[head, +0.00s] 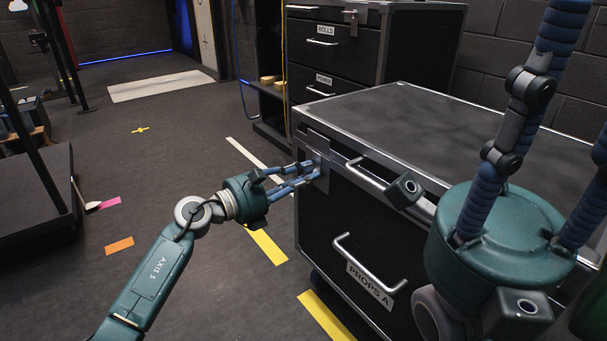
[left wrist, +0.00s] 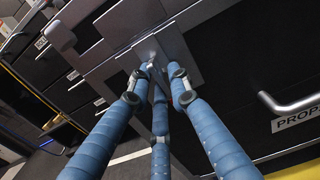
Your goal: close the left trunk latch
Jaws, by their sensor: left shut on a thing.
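The black trunk (head: 440,105) with metal edges stands in the middle right of the head view. Its left latch (head: 321,160) is a grey metal plate with a small lever near the top left front corner. My left gripper (head: 308,172) is shut on the latch's lever. In the left wrist view, the blue fingers (left wrist: 157,76) close together on the latch plate (left wrist: 178,48) and partly hide the lever. My right gripper (head: 500,235) is large in the right foreground, with its blue fingers pointing up. Its fingertips lie outside the frame.
The trunk's front has a long upper handle (head: 365,174) and a lower handle (head: 350,258) above a "PROPS A" label (head: 370,284). A black drawer cabinet (head: 415,45) stands behind the trunk. A dark platform (head: 35,185) is at the left. The floor between is mostly free, with coloured tape marks.

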